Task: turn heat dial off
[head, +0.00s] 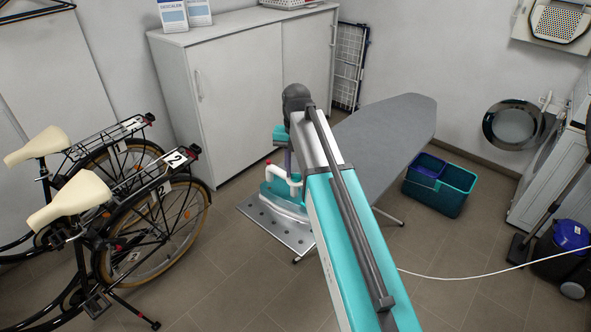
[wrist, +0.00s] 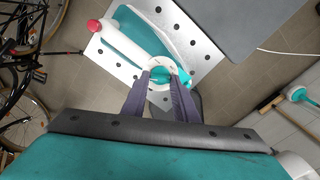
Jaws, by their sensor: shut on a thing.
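A teal iron (wrist: 140,28) with a white handle (wrist: 120,42) and a red button (wrist: 95,26) rests on a perforated metal plate (wrist: 205,50) in the wrist view. The heat dial (wrist: 158,64), a pale ring around a teal centre, lies at the end of the handle nearest me. My gripper (wrist: 161,77) has its two dark fingers on either side of the dial's near edge, shut on it. In the head view the iron (head: 282,187) shows left of my arm, while the dial is hidden and only part of my gripper shows.
The grey ironing board (head: 395,135) extends back right behind my arm. A teal bucket (head: 450,190) stands right of it. Two bicycles (head: 150,215) stand at left, and a white cabinet (head: 250,90) is behind. A white cord (head: 450,277) runs right. Floor is open at front right.

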